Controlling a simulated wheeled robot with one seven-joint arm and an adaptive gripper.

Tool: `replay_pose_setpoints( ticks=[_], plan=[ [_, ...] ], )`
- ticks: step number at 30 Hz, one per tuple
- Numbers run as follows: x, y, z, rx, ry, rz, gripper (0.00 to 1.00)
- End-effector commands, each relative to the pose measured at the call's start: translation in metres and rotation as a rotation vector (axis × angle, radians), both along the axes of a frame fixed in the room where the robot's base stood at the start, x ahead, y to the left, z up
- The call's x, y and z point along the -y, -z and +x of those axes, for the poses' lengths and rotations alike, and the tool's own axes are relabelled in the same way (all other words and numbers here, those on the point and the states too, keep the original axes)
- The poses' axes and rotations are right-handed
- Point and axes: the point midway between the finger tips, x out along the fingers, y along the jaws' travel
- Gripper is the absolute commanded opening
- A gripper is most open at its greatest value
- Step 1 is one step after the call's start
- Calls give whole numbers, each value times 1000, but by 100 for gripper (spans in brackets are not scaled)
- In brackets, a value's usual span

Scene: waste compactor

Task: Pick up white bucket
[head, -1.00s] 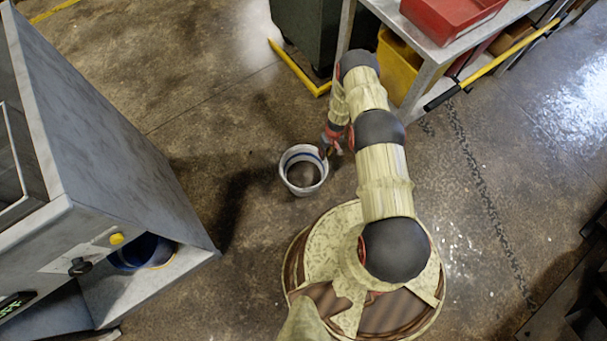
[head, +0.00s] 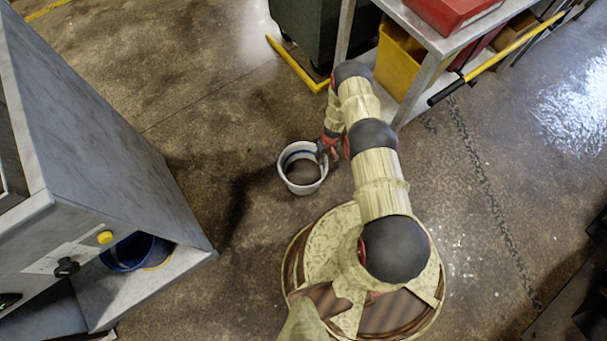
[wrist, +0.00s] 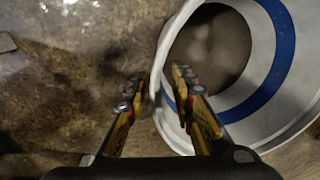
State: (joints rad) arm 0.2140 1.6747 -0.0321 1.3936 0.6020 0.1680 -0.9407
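The white bucket (head: 303,168) stands upright on the floor in the middle of the head view, with a blue band inside and a dark interior. My gripper (head: 325,150) is at its upper right rim in that view. In the wrist view the bucket (wrist: 292,122) fills the right side. There my gripper (wrist: 163,84) is open, with one finger outside the bucket wall and the other over its inside, so the rim lies between them. I cannot tell whether either finger touches the wall.
A grey machine (head: 110,130) stands at the left, with a blue bucket (head: 137,251) in its lower opening. A metal table (head: 440,45) holds a red tray (head: 452,12), with a yellow bin (head: 398,62) beneath. A dark green container (head: 318,30) is behind. The floor around the white bucket is clear.

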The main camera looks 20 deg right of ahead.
Motion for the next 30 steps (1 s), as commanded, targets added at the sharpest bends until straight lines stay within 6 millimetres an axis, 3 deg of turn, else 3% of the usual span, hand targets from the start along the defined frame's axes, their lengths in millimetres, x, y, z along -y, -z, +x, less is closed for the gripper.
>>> replay_pose_setpoints(
  ticks=[12, 30],
  plan=[
    [0, 0, 0, 0, 0, 0, 0],
    [0, 0, 0, 0, 0, 0, 0]
  ],
)
